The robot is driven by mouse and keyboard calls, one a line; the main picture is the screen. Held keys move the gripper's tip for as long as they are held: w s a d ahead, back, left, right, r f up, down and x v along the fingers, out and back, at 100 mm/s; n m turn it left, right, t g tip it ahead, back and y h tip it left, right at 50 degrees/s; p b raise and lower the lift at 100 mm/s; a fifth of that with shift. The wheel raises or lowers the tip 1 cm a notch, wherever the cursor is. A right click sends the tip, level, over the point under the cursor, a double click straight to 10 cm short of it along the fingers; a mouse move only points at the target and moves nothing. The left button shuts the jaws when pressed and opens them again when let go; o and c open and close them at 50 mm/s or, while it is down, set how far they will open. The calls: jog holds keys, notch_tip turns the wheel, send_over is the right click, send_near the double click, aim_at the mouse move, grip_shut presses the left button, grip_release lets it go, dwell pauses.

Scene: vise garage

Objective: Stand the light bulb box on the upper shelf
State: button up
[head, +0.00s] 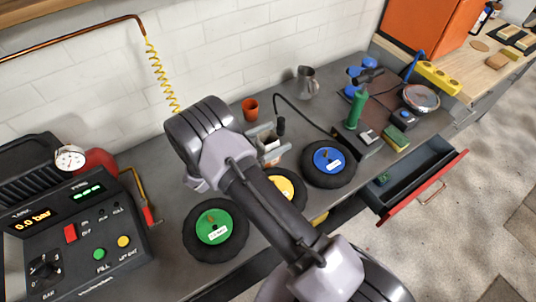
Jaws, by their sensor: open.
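My arm reaches over the workbench, and my gripper (266,143) is low over the bench behind the yellow-centred wheel. Its grey fingers are open, partly hidden by my own arm. A small pale and brown item (271,150) shows at the fingers; it may be the light bulb box, but it is too small and covered to be sure. I cannot tell whether the fingers touch it. A wooden shelf edge (70,17) shows at the top left, above the copper pipe; its top surface is out of view.
Wheels with green (213,226), yellow and blue (328,160) centres lie on the bench. An orange cup (250,109) and a grey jug (307,82) stand at the back. A pressure console (75,235) fills the left. A drawer (415,180) stands open at the right.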

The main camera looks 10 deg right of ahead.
jog(key=shift+w+d, duration=0.15)
jog(key=shift+d, duration=0.35)
grip_shut()
jog(key=shift+r, duration=0.1)
